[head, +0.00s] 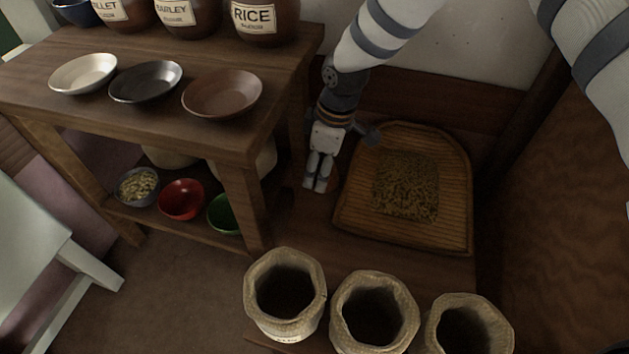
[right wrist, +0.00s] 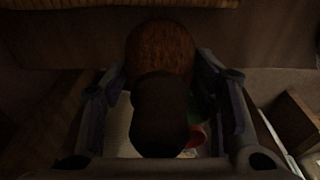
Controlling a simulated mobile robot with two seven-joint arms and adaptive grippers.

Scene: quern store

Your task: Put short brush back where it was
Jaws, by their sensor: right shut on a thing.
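My right gripper (head: 318,186) points down beside the left edge of a woven tray. It is shut on the short brush. In the right wrist view the brush (right wrist: 161,52) shows a round brown bristly end beyond a dark, thick handle (right wrist: 160,115), which sits between the two fingers of the gripper (right wrist: 163,105). In the head view only a small reddish-brown part of the brush (head: 334,178) shows next to the fingers; the rest is hidden. My left gripper is not in view.
The woven tray (head: 455,150) holds grain (head: 405,186). Sacks (head: 285,295) stand open in front. A wooden table (head: 150,112) at left carries plates and labelled jars; small bowls (head: 181,199) sit on its lower shelf. Its near leg (head: 243,205) is left of the gripper.

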